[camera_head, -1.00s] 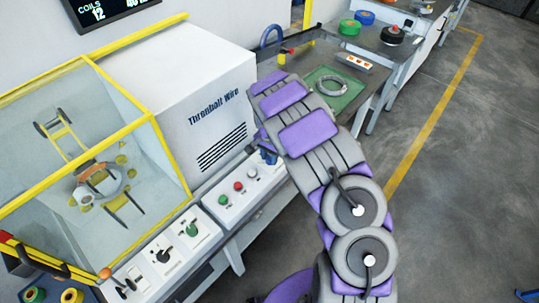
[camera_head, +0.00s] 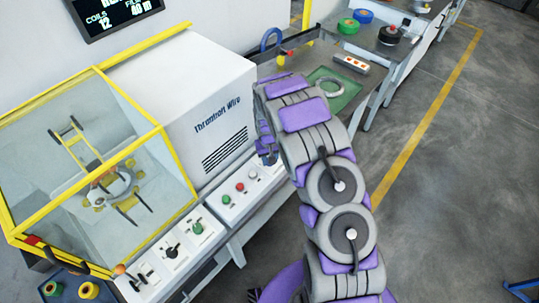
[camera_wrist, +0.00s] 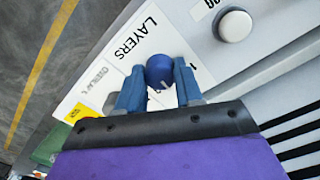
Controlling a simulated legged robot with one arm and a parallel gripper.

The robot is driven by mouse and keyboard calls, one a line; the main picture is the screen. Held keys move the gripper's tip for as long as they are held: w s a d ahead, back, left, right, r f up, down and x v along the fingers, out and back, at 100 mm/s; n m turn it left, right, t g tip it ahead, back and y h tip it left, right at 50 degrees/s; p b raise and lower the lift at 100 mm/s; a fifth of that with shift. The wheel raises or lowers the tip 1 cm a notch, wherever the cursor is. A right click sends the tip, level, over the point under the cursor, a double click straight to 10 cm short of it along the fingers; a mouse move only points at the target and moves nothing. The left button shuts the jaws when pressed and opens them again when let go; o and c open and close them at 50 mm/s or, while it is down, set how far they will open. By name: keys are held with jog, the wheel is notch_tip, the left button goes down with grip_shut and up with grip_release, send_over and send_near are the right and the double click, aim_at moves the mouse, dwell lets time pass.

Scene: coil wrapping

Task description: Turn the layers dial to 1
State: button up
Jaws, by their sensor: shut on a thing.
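The layers dial (camera_wrist: 160,68) is a round blue knob on a white panel marked LAYERS (camera_wrist: 136,40) in the wrist view. My gripper (camera_wrist: 160,80) is shut on the knob, with one blue finger on each side of it. A printed 1 (camera_wrist: 194,71) shows just right of the right finger. Other markings left of the knob are partly covered, and I cannot tell where the dial points. In the head view my gripper (camera_head: 268,153) is at the right end of the control panel, and the knob is hidden there.
A white button (camera_wrist: 234,26) is close to the dial. Red and green buttons (camera_head: 233,193) sit left of my gripper. The yellow-framed glass guard (camera_head: 160,125) and white machine housing (camera_head: 205,85) stand behind the panel. A green tray (camera_head: 350,98) with a ring-shaped coil lies beyond my arm.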

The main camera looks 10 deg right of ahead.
jog(key=n+p, duration=0.3)
jog(key=n, duration=0.3)
jog(key=shift+r+n, duration=0.1)
jog(key=shift+n, duration=0.2)
jog(key=n, duration=0.3)
jog(key=shift+w, duration=0.1)
jog(key=shift+d+n, duration=0.1)
jog(key=shift+n, duration=1.5)
jog(key=o, duration=1)
jog(key=shift+o, duration=0.2)
notch_tip(320, 180, up, 17)
